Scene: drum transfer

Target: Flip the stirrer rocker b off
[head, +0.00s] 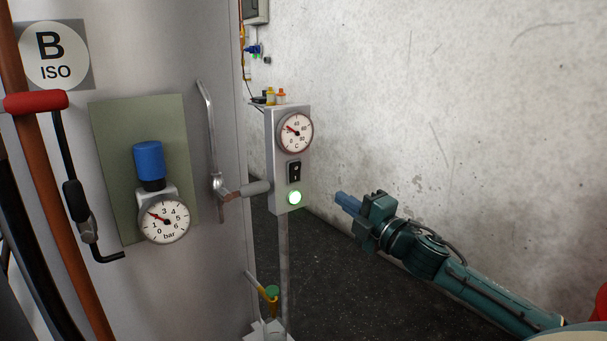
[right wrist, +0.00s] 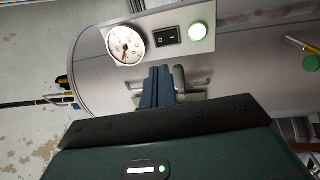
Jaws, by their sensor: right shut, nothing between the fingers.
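The stirrer rocker b (head: 294,172) is a small black rocker switch on the front of a grey control box (head: 273,150) on a post. A round dial marked C sits above it and a lit green lamp (head: 294,198) below it. In the right wrist view the rocker (right wrist: 168,35) lies between the dial and the glowing lamp (right wrist: 198,32). My right gripper (head: 343,200) is shut and empty, to the right of the box and apart from it in the head view. In the right wrist view its fingers (right wrist: 158,80) point toward the box, below the rocker. My left gripper is not in view.
A large grey tank (head: 170,290) marked B ISO stands at left, with a bar gauge (head: 164,220), a blue cap (head: 149,160) and a lever handle (head: 245,190) reaching toward the box. A concrete wall (head: 450,100) is behind.

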